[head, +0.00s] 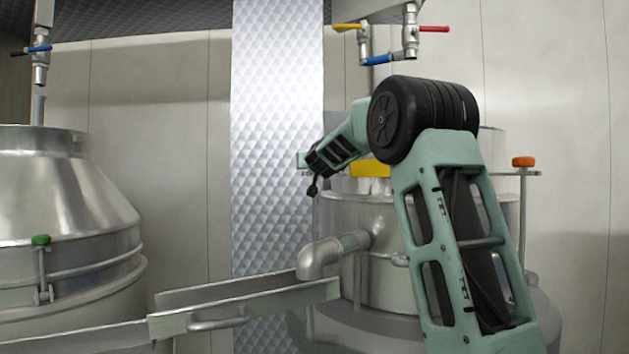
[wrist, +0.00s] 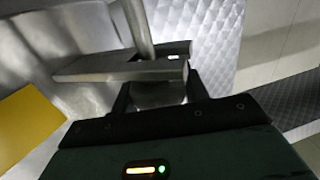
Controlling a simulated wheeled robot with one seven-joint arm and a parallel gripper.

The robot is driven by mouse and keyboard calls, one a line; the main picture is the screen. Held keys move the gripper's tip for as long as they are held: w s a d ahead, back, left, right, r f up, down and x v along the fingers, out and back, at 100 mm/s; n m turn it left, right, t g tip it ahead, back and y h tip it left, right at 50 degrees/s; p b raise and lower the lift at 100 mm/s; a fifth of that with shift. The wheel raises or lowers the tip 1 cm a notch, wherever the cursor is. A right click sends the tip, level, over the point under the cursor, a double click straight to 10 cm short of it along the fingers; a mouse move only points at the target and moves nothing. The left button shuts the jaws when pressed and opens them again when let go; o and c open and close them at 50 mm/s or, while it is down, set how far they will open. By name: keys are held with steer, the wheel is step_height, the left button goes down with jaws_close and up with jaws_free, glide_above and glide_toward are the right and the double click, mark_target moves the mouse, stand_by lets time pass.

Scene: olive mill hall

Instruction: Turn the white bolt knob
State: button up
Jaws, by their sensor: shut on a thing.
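My gripper (wrist: 157,88) is at the left side of the right-hand steel tank (head: 375,260), by a metal lug at the rim. In the head view my gripper (head: 318,158) is small and its fingertips are hard to make out. In the wrist view its two dark fingers are closed around a pale grey piece (wrist: 156,97), which I take to be the white bolt knob in shadow. Most of the knob is hidden by the fingers and the lug (wrist: 120,68). A metal rod (wrist: 138,25) rises beyond the lug.
An orange knob (head: 523,161) stands on the tank's right lug. A yellow block (head: 370,170) is on the tank, behind my arm. A left tank (head: 70,215) has a green knob (head: 40,240). Pipes with coloured valve handles (head: 410,35) hang above. A metal chute (head: 245,308) runs in front.

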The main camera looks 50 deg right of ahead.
steer(key=shift+d+f+n+t+y+b, duration=0.1)
steer(key=shift+f+n+t+y+b, duration=0.45)
steer(key=shift+b, duration=1.4)
steer(key=shift+f+n+t+y+b, duration=0.15)
steer(key=shift+n+t+y+b, duration=0.4)
steer(key=shift+b, duration=1.4)
steer(key=y+b, duration=0.1)
steer(key=b, duration=0.2)
steer(key=shift+w+n+y, duration=0.1)
steer(key=shift+n+y, duration=0.3)
steer(key=b, duration=0.1)
steer(key=n+y+b, duration=0.1)
steer(key=t+y+b, duration=0.1)
steer(key=shift+a+r+n, duration=0.25)
steer(key=shift+n, duration=0.05)
steer(key=y, duration=0.1)
steer(key=n+y, duration=0.2)
steer(key=y, duration=0.1)
steer(key=shift+w+a+r+t, duration=0.1)
steer(key=shift+a+r+t, duration=0.05)
steer(key=shift+r+t, duration=0.2)
steer(key=shift+a+f+n+y+p, duration=0.1)
steer(key=shift+n+y+p, duration=0.1)
steer(key=shift+n+y, duration=0.4)
steer(key=shift+a+n+y+p, duration=0.15)
steer(key=shift+n+y, duration=0.25)
steer(key=shift+y, duration=0.6)
steer(key=shift+f, duration=0.1)
steer(key=o, duration=1)
steer(key=shift+w, duration=0.1)
